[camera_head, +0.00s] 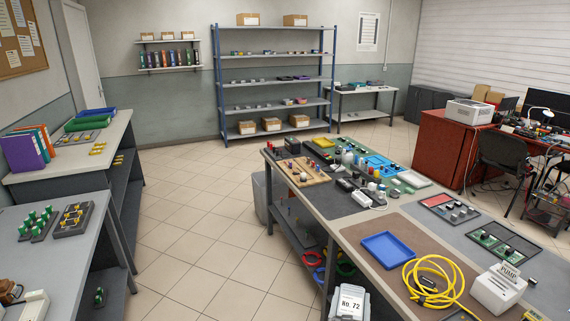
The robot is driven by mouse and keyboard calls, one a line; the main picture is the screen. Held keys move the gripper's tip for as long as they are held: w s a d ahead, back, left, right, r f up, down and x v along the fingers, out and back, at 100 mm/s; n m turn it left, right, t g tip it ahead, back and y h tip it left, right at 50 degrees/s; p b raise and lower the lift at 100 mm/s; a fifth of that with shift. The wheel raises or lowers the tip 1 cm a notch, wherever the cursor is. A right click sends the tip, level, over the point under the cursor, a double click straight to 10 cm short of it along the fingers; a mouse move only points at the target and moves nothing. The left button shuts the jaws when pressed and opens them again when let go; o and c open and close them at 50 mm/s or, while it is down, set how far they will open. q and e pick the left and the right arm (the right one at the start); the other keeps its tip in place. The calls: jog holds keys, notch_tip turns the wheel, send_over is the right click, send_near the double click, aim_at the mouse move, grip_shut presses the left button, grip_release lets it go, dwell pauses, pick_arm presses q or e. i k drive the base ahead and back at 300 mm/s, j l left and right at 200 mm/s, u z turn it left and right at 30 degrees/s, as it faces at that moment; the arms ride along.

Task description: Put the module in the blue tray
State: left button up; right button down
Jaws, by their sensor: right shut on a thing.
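The blue tray (388,250) lies empty on the brown mat on the near part of the long workbench. At the bottom of the view, in front of the bench's near edge, is a pale grey shape that appears to be my right gripper (352,311). It seems shut on a white block marked "No. 72" (352,300), below and left of the tray and apart from it. I cannot tell whether this block is the module. The fingertips are hard to make out. My left gripper is not in view.
A yellow hose (435,281) lies coiled right of the tray, beside a white block with a "PUMP" sign (499,288). Small parts crowd the bench's far half. Red, blue and green hoses are under the bench. The aisle floor (190,240) is clear.

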aim_at(387, 248)
jog(key=i+l, duration=0.1)
jog(key=l, duration=0.25)
jog(key=i+l, duration=0.1)
jog(key=l, duration=0.25)
jog(key=i+l, duration=0.1)
jog(key=l, duration=0.25)
jog(key=i+l, duration=0.1)
jog(key=l, duration=0.25)
